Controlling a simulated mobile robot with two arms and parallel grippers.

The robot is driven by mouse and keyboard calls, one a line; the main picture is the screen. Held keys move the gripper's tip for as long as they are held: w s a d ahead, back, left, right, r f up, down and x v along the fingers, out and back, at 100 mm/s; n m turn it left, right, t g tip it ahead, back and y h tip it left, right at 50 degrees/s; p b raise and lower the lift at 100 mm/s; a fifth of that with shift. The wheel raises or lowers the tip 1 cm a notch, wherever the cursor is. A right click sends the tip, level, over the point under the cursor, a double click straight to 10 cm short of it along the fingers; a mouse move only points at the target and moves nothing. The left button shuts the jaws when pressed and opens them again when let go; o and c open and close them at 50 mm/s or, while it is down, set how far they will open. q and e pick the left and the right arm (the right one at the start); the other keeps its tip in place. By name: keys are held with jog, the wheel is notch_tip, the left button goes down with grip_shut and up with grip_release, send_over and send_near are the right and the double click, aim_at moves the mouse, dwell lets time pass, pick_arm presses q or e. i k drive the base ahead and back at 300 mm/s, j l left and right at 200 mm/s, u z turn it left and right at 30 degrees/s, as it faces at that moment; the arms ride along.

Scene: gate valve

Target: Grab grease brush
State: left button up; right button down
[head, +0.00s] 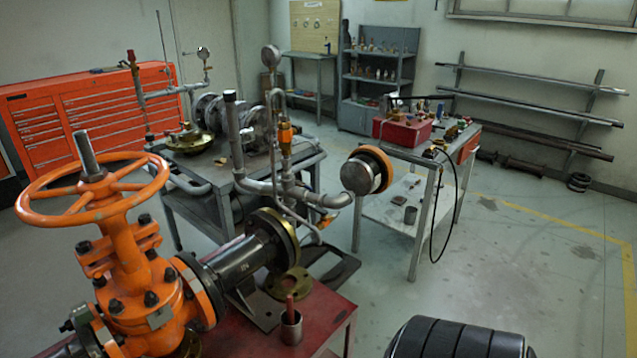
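A reddish-brown handle (290,307) stands upright in a small grey metal cup (291,328) on the red table (325,312). It looks like the grease brush's handle; any bristles are hidden inside the cup. The cup stands near the table's right part, in front of a brass flange (288,283). Neither of my grippers shows in the head view.
The orange gate valve (145,275) with its large handwheel (92,187) stands left of the cup, joined to a black pipe (240,262). Behind are a pipe-rig table and a metal cart (385,217) with a red toolbox (402,132). Floor at right is mostly clear.

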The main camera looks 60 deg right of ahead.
aim_at(289, 301)
jog(key=z, duration=1.6)
jog(key=l+u, duration=0.1)
